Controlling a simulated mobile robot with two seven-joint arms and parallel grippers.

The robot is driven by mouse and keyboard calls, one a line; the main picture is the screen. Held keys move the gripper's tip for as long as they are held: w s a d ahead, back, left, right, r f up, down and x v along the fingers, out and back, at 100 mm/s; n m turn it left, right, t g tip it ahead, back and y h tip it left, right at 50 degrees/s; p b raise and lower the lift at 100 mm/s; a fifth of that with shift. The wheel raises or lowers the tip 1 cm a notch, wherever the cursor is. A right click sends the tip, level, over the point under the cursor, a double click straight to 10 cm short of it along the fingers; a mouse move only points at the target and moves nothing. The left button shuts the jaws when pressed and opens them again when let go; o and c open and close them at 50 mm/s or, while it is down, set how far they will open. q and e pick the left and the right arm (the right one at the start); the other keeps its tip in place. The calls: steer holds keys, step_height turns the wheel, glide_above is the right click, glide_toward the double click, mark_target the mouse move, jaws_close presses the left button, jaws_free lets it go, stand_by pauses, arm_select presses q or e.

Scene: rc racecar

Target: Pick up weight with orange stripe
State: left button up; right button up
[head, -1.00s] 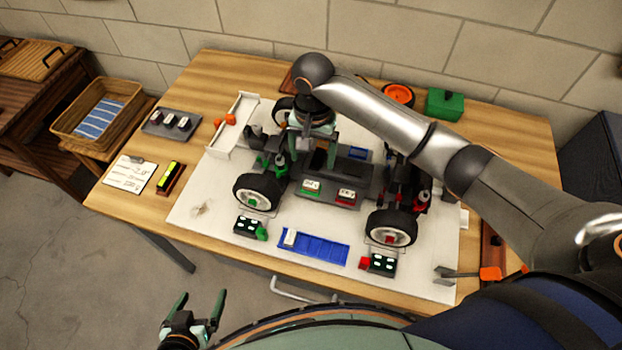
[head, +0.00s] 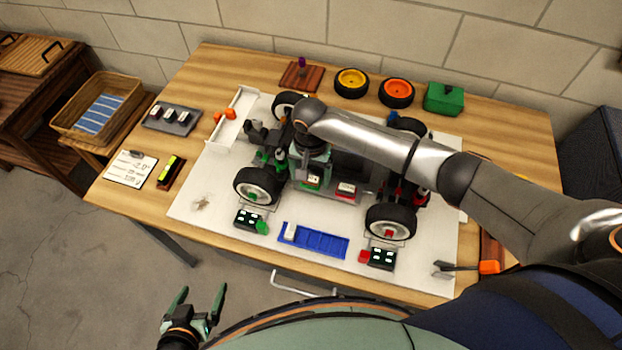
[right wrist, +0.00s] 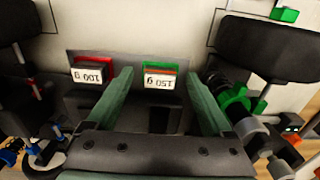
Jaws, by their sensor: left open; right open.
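In the right wrist view a white weight labelled 150 g (right wrist: 160,80) sits in a green-edged slot, with a thin orange-brown stripe along its far side. My right gripper (right wrist: 160,86) is open, its green fingers on either side of this weight and apart from it in the picture. A weight labelled 100 g (right wrist: 90,76) sits in a red-edged slot beside it, outside the fingers. In the head view the 150 g weight (head: 313,181) shows just below my right wrist, on the car's near side. My left gripper (head: 201,294) is open and empty, off the table's front edge.
The car's wheels (head: 390,222) flank the slots. A blue tray (head: 318,243) with one white block lies in front. A grey holder (head: 171,120) with several weights, a scale-like card (head: 130,170) and a green box (head: 443,99) are on the table.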

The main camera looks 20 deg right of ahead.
steer(key=shift+c, duration=0.3)
jaws_close()
stand_by(0.3)
